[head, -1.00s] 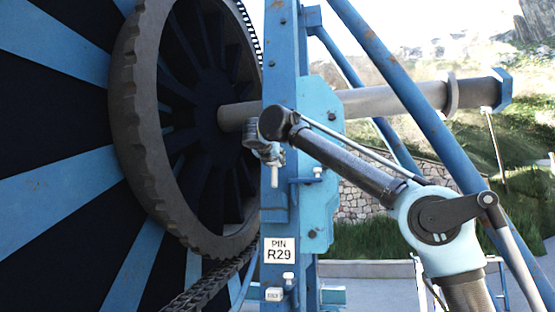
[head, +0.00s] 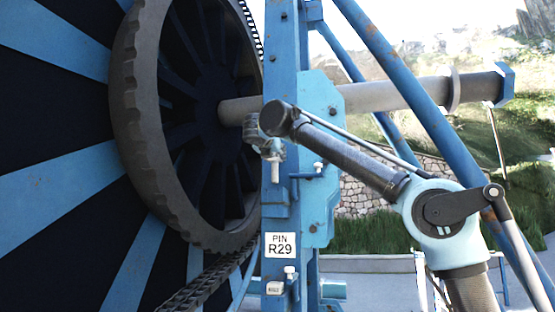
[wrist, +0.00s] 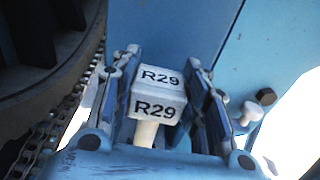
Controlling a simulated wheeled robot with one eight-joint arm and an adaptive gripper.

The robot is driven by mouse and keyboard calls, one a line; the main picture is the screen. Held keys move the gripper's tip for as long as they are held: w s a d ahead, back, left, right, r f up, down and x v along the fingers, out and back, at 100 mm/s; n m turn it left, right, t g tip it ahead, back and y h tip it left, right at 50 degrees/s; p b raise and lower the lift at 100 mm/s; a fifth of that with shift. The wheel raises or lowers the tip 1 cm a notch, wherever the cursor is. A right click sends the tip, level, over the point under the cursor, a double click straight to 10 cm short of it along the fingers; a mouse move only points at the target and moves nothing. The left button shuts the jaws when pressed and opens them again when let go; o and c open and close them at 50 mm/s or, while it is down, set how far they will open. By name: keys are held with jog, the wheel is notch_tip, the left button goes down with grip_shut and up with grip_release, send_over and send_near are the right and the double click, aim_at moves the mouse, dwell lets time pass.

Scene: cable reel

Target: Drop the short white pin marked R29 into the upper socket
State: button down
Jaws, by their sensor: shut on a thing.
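The short white pin (wrist: 147,132) has a block head marked R29 on two faces. In the wrist view my gripper (wrist: 158,100) is shut on that head from both sides. In the head view my gripper (head: 271,148) is in front of the blue post, and the pin's shank (head: 275,173) hangs down below it, upright and in the air. A small blue bracket (head: 303,176) with a white knob is just right of the pin. I cannot make out the upper socket's opening in either view.
A sign reading PIN R29 (head: 280,245) is on the blue post (head: 283,60). Below it is a small bracket with a white-headed piece (head: 290,271) and a small tag. The big toothed reel wheel (head: 140,130) stands close on the left, with a chain (head: 205,284) below.

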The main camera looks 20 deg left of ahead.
aim_at(274, 180)
jog(key=shift+f, duration=0.55)
jog(key=shift+f, duration=0.3)
jog(key=shift+f, duration=1.2)
dwell(0.4)
jog(key=shift+f, duration=0.35)
jog(key=shift+f, duration=1.35)
jog(key=shift+f, duration=0.35)
jog(key=shift+f, duration=0.35)
jog(key=shift+f, duration=0.25)
jog(key=shift+f, duration=0.6)
